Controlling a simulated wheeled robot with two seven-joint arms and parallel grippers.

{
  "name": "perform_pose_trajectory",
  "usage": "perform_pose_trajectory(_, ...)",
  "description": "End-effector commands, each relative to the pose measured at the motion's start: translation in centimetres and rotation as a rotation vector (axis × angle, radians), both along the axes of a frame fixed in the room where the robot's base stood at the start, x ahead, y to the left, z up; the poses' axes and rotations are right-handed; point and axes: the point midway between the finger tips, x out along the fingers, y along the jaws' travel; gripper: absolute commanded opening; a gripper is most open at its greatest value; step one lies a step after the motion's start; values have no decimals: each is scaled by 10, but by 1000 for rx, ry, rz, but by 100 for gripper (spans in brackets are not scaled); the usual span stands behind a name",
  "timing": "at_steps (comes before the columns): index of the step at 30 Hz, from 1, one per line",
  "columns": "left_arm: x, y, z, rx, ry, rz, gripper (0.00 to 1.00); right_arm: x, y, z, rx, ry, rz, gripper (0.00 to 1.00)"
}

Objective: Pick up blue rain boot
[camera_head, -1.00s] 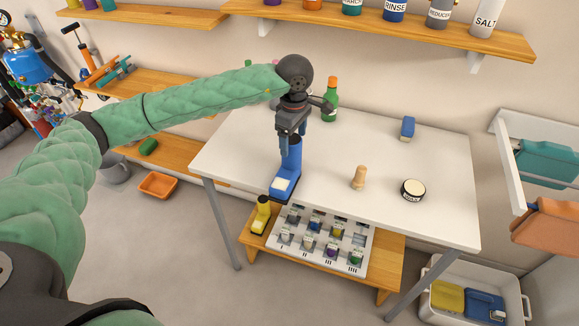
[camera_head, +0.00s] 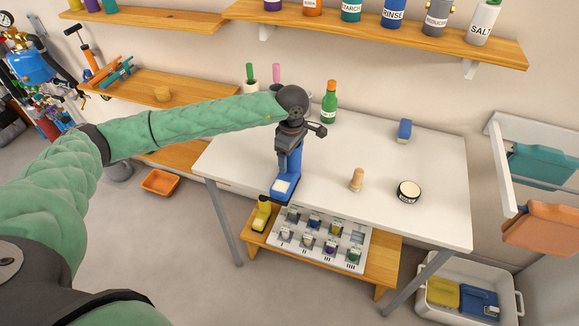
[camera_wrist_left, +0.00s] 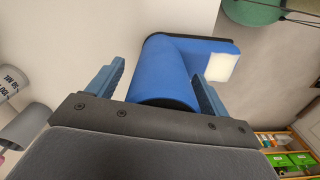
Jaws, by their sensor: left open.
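The blue rain boot (camera_head: 285,182) stands upright at the front left edge of the white table (camera_head: 330,195), its pale toe patch facing the front. In the left wrist view the boot (camera_wrist_left: 165,75) lies between the two blue-grey fingers of my left gripper (camera_wrist_left: 160,88). In the head view my left gripper (camera_head: 288,150) is right over the boot shaft and hides its top. The fingers are open, one on each side of the shaft. Contact with the boot cannot be told. My right gripper is not in view.
A wooden peg (camera_head: 357,179), a round tin (camera_head: 408,191), a green bottle (camera_head: 329,103) and a blue block (camera_head: 404,130) stand on the table. A yellow boot (camera_head: 261,214) and a white tray of jars (camera_head: 283,244) are on the lower shelf.

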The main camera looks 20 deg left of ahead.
Motion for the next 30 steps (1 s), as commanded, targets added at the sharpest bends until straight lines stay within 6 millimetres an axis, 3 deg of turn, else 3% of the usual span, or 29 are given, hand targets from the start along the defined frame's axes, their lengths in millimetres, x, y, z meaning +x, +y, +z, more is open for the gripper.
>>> perform_pose_trajectory(8, 0, 0, -2, 0, 0, 0, 79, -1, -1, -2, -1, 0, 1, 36)
perform_pose_trajectory(17, 0, 0, -2, 0, 0, 0, 22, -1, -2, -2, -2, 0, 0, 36)
perform_pose_trajectory(30, 1, 0, 4, -2, -3, -1, 22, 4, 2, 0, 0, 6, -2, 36)
